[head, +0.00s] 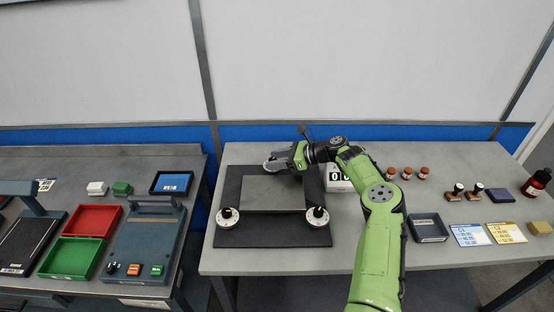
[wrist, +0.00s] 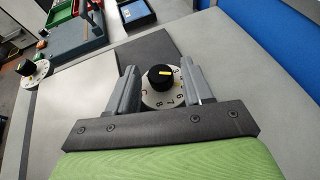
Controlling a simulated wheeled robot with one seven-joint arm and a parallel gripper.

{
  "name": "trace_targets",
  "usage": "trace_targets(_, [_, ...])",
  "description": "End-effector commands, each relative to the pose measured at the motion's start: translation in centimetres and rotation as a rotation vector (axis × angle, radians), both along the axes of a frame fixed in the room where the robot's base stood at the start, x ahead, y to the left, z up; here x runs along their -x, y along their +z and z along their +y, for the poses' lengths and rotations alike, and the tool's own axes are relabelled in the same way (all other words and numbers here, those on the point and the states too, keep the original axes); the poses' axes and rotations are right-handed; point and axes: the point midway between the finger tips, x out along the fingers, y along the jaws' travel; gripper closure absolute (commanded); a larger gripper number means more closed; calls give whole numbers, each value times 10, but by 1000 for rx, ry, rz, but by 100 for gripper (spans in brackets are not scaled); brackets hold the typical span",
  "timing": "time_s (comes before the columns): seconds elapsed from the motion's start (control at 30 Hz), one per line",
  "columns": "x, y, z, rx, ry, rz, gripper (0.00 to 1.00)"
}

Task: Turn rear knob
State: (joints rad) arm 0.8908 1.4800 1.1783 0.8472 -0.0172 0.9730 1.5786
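The rear knob sits on a white dial (head: 266,165) at the back of a dark base plate (head: 272,237); my gripper (head: 274,164) largely covers it in the head view. In the wrist view the rear knob (wrist: 161,78) is black with a yellow mark on top, and its dial (wrist: 162,100) carries numbers. My gripper's two grey fingers (wrist: 159,74) stand on either side of the knob, with narrow gaps visible; the gripper is open. Two front knobs, left (head: 228,214) and right (head: 318,213), stand on similar white dials.
A flat grey plate (head: 273,195) lies between the knobs. A display box (head: 338,184) with green digits stands just right of the base, partly behind my arm. Small bottles (head: 407,173), a dark tray (head: 429,228) and cards (head: 468,235) lie farther right. A second bench with trays is at left.

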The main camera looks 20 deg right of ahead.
Motion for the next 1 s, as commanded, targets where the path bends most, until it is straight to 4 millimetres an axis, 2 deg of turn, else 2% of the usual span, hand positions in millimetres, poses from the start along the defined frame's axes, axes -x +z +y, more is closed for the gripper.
trace_targets(0.27, [0,0,0,0,0,0,45])
trace_targets(0.37, [4,4,-6,0,-2,-1,45])
trace_targets(0.8, [69,49,-91,1,-5,-1,45])
trace_targets(1.0, [87,59,-113,0,-1,0,45])
